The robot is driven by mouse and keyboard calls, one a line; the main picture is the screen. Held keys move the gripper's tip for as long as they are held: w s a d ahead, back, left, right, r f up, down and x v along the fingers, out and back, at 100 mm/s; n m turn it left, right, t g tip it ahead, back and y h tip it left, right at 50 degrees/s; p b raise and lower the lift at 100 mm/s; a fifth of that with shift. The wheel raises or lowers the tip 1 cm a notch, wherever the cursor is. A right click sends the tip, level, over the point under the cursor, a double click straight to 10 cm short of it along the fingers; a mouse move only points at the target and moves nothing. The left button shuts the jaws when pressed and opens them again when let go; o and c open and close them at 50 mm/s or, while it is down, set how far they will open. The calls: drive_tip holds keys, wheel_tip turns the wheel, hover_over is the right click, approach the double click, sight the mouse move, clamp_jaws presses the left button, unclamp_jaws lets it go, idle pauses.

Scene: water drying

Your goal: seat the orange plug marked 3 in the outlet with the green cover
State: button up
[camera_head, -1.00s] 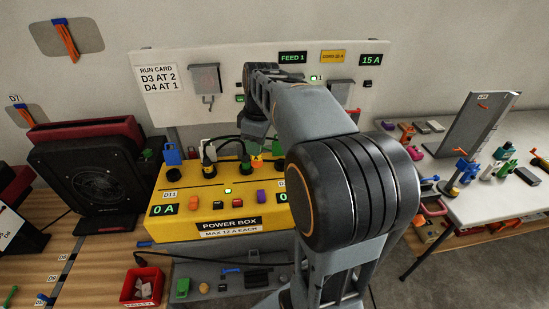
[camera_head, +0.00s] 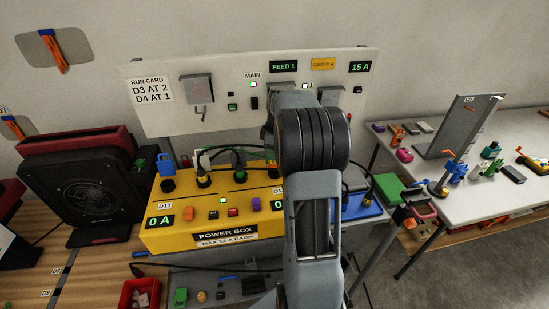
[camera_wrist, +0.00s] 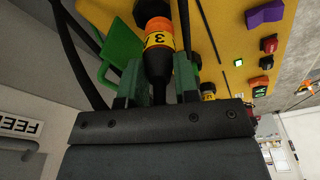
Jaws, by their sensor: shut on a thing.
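The orange plug marked 3 (camera_wrist: 158,39) is between my gripper's fingers (camera_wrist: 159,80) in the wrist view. Its dark neck and cable run back toward my wrist. My gripper is shut on it. The plug's black front end reaches the top edge, over the yellow power box (camera_wrist: 218,16). Whether it is in an outlet cannot be told. A raised green cover (camera_wrist: 122,44) stands close beside the plug, to its left. In the head view my arm hides my gripper and the plug. The power box (camera_head: 160,240) there shows several outlets and plugs.
Black cables pass beside my fingers in the wrist view. A red button (camera_wrist: 269,44) and a purple switch (camera_wrist: 265,14) are right of the plug. In the head view, a black fan (camera_head: 85,185) stands left of the box and a white table (camera_head: 475,205) is at right.

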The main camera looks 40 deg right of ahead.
drive_tip(key=f, duration=0.3)
drive_tip(key=shift+w+d+f, duration=0.1)
drive_tip(key=shift+w+d, duration=0.1)
drive_tip(key=shift+d, duration=0.2)
drive_tip(key=shift+f, duration=0.4)
drive_tip(key=o, duration=0.7)
drive_tip(key=shift+a, duration=0.1)
